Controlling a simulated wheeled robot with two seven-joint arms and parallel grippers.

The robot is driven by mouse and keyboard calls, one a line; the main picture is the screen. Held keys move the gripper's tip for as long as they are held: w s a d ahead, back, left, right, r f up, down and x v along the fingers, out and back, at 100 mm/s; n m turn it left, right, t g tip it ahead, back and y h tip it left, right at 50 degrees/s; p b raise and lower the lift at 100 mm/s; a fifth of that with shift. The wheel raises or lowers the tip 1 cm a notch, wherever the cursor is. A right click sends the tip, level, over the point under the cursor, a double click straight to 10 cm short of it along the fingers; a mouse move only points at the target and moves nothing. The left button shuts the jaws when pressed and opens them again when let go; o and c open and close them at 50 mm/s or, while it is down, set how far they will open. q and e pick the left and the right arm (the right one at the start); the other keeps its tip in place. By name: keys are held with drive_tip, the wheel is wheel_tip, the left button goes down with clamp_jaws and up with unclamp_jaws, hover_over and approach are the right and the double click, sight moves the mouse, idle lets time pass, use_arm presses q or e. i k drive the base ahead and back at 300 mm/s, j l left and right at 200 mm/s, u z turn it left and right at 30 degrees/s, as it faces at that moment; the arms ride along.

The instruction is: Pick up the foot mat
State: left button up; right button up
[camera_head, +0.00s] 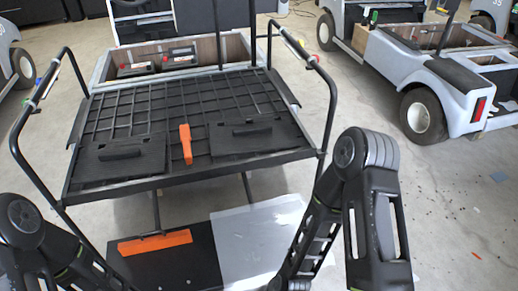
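I cannot tell for certain which thing is the foot mat. A flat black panel (190,262) lies low near the bottom of the view, with an orange strip (155,243) across it and a light grey sheet (250,240) beside it. Above it, a black gridded platform (190,98) carries two dark flat pieces with handles, one at the left (118,160) and one at the right (245,135). An orange piece (185,144) stands between them. My arms enter at the lower left and lower right. Both grippers are out of view.
Black tubular rails (40,100) rise at both sides of the platform. Behind it is an open cart bed (165,62) with dark boxes. A grey cart (435,85) stands at the right. The concrete floor (450,190) in front of that cart is mostly clear.

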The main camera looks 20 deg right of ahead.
sight(236, 138)
drive_tip(key=u, duration=2.85)
drive_tip(key=k+u, duration=0.2)
drive_tip(key=k+l, duration=0.3)
drive_tip(key=k, duration=0.2)
drive_tip(key=k+l, duration=0.25)
drive_tip(key=k, duration=0.2)
drive_tip(key=k+l, duration=0.3)
drive_tip(key=k, duration=0.2)
drive_tip(key=k+l, duration=0.3)
drive_tip(key=k, duration=0.15)
drive_tip(key=k+l, duration=0.3)
drive_tip(key=k, duration=0.2)
drive_tip(key=k+l, duration=0.25)
drive_tip(key=k, duration=0.25)
